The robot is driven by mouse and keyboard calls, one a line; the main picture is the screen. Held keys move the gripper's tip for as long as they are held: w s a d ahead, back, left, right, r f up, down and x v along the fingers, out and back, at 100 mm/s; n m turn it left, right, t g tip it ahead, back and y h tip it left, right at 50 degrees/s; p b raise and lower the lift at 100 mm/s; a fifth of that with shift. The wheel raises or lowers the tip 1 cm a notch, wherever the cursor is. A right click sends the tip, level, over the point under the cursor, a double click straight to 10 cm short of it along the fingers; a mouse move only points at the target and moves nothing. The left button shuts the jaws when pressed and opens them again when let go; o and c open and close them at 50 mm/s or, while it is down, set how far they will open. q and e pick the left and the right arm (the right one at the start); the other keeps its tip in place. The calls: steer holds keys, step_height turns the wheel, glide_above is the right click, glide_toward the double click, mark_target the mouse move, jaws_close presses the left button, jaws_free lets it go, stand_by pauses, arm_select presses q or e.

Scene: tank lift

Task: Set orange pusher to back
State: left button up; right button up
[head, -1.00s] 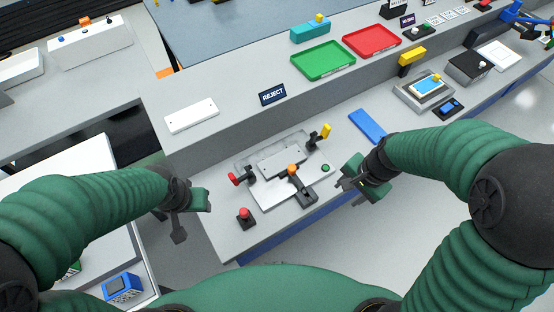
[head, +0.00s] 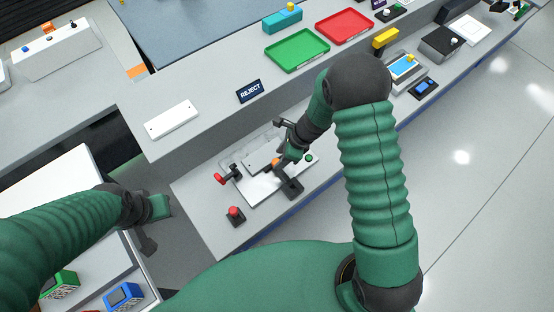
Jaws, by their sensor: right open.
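The orange pusher (head: 276,161) is an orange-tipped lever on a dark base, on the white fixture plate (head: 257,189) on the bench. My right gripper (head: 286,146) reaches down over the fixture from the right. It is open, with its fingers right by the orange tip and partly covering it. I cannot tell whether they touch it. The red-tipped pusher (head: 220,178) is at the fixture's left; the yellow-tipped one is hidden behind my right arm. My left gripper (head: 150,222) hangs empty left of the bench; its opening is unclear.
A red button (head: 235,212) stands near the bench's front edge and a green button (head: 309,158) on the plate's right. A REJECT sign (head: 251,91), a white plate (head: 172,118), a green tray (head: 297,51) and a red tray (head: 345,26) sit on the raised shelf.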

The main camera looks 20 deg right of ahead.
steer(key=shift+x, duration=1.3)
steer(key=shift+s+a, duration=0.1)
steer(key=shift+c, duration=0.5)
steer(key=c, duration=0.9)
jaws_close()
